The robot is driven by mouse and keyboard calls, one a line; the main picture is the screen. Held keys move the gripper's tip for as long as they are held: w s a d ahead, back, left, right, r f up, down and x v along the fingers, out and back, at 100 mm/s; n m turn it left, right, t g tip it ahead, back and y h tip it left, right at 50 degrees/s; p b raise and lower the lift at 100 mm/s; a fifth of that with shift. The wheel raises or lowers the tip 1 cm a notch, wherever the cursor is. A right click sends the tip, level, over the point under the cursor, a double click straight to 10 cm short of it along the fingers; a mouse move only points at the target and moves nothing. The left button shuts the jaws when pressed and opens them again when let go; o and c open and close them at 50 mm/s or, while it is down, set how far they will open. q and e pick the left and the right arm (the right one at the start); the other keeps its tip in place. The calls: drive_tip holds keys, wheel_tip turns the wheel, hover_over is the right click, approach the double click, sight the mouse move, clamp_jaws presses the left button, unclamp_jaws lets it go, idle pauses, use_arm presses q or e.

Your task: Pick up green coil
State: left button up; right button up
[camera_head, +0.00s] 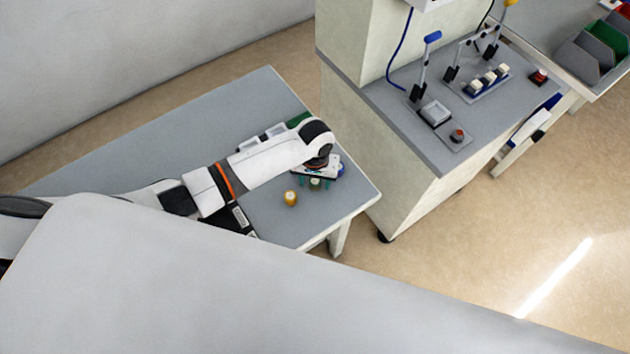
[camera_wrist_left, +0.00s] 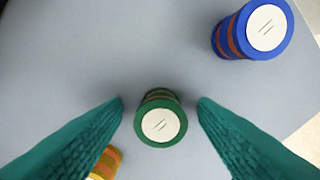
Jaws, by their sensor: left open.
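The green coil (camera_wrist_left: 160,122) stands upright on the grey table, with a white top and a green rim, between my left gripper's two teal fingers in the left wrist view. My left gripper (camera_wrist_left: 160,103) is open, with a gap on both sides of the coil. In the head view my left gripper (camera_head: 314,184) is over the table's right part, and the green coil (camera_head: 315,184) shows small between its fingers. My right gripper is not in view.
A blue coil (camera_wrist_left: 258,30) stands at the upper right in the left wrist view. A yellow coil (camera_head: 291,198) stands left of the gripper, near the table's (camera_head: 285,228) front edge. A grey cabinet (camera_head: 375,160) with devices stands to the right.

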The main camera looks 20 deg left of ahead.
use_arm(q)
drive_tip(key=shift+c, duration=0.2)
drive_tip(key=c, duration=1)
wheel_tip(320, 180, up, 10)
wheel_tip(320, 180, up, 8)
hover_over(315, 180)
drive_tip(key=a, duration=0.2)
drive_tip(key=shift+m, duration=0.7)
drive_tip(key=s+a+r, duration=0.1)
drive_tip(key=s+r, duration=0.1)
drive_tip(key=r, duration=0.1)
drive_tip(key=s+a+r, duration=0.1)
drive_tip(key=s+r, duration=0.1)
drive_tip(key=s, duration=0.1)
drive_tip(key=s+a+r, duration=0.1)
drive_tip(key=s+r, duration=0.2)
drive_tip(key=shift+s+a+r, duration=0.2)
drive_tip(key=shift+a+r, duration=0.1)
drive_tip(key=shift+a, duration=0.05)
